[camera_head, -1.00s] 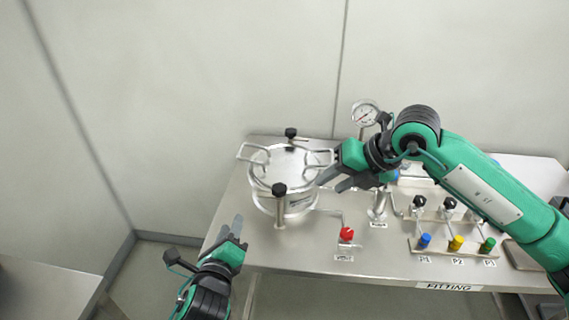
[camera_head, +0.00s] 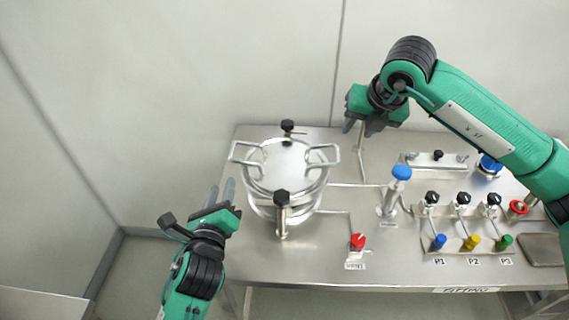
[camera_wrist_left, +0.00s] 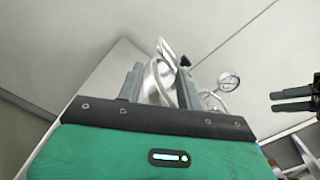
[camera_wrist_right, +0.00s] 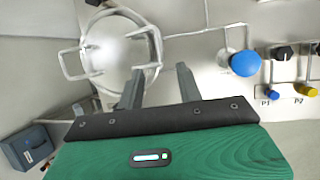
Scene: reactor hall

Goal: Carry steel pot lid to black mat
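The steel pot lid (camera_head: 286,165) sits on the steel pot (camera_head: 303,213) at the left of the bench, with a wire handle on each side. It also shows in the right wrist view (camera_wrist_right: 118,48). My left gripper (camera_head: 222,190) is open and empty, left of the pot, just below the lid's left handle and apart from it. In the left wrist view, part of the pot shows beyond its fingers. My right gripper (camera_head: 361,127) is open and empty, above and right of the lid, apart from it. I cannot make out a black mat with certainty.
Black-knobbed clamps stand at the pot's front (camera_head: 282,199) and back (camera_head: 287,125). A red valve (camera_head: 358,241), a blue-topped post (camera_head: 400,174) and a valve manifold (camera_head: 462,242) are to the right. A grey plate (camera_head: 541,249) lies at the right end.

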